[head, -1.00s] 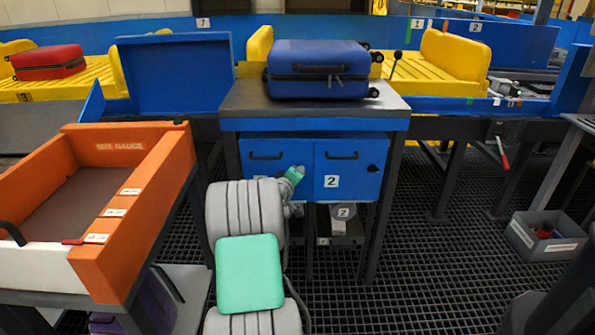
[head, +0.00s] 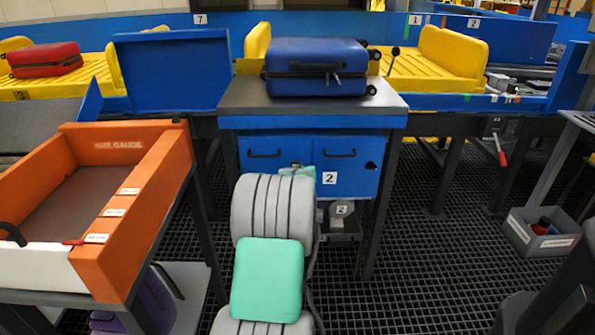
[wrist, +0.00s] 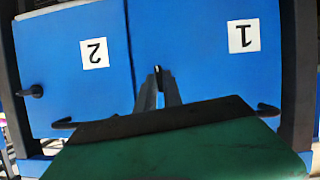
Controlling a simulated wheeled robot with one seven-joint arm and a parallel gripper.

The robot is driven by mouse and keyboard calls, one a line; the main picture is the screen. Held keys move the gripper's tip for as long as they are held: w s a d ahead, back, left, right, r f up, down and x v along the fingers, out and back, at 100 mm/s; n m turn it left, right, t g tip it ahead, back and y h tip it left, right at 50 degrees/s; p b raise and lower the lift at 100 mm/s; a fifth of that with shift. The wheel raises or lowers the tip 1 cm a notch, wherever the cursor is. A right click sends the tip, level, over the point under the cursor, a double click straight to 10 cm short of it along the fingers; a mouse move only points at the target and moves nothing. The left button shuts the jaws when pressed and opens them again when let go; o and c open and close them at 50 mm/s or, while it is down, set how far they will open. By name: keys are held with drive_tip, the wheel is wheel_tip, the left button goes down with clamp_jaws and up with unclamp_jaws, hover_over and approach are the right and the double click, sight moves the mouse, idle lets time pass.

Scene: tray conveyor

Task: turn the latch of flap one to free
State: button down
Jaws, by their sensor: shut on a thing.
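Flap one (wrist: 205,60) is a blue door with a "1" label; it shows upside down in the wrist view and as the left door (head: 262,178) in the head view. It looks closed. My gripper (wrist: 158,88) is at its edge beside flap two, with the narrow fingers shut on the small dark latch of flap one (wrist: 158,70). Only the latch's tip shows between the fingers, so I cannot tell its exact turn. In the head view my arm hides the fingers and latch.
Flap two (wrist: 75,75) carries a "2" label and its own black latch (wrist: 35,91). Above the flaps a blue suitcase (head: 317,62) lies on the cabinet's top. An orange size gauge (head: 140,215) stands at left. A grey bin (head: 540,240) is on the floor at right.

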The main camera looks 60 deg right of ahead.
drive_tip(key=shift+s+d+r+m, duration=0.1)
drive_tip(key=shift+r+m, duration=0.05)
drive_tip(key=shift+m, duration=0.25)
drive_tip(key=shift+t, duration=0.3)
drive_tip(key=c, duration=1.5)
unclamp_jaws()
drive_tip(key=p+v, duration=0.1)
drive_tip(key=v, duration=0.6)
drive_tip(key=shift+s+a+r+p, duration=0.1)
drive_tip(key=shift+s+a+p, duration=0.15)
drive_tip(key=shift+p, duration=0.15)
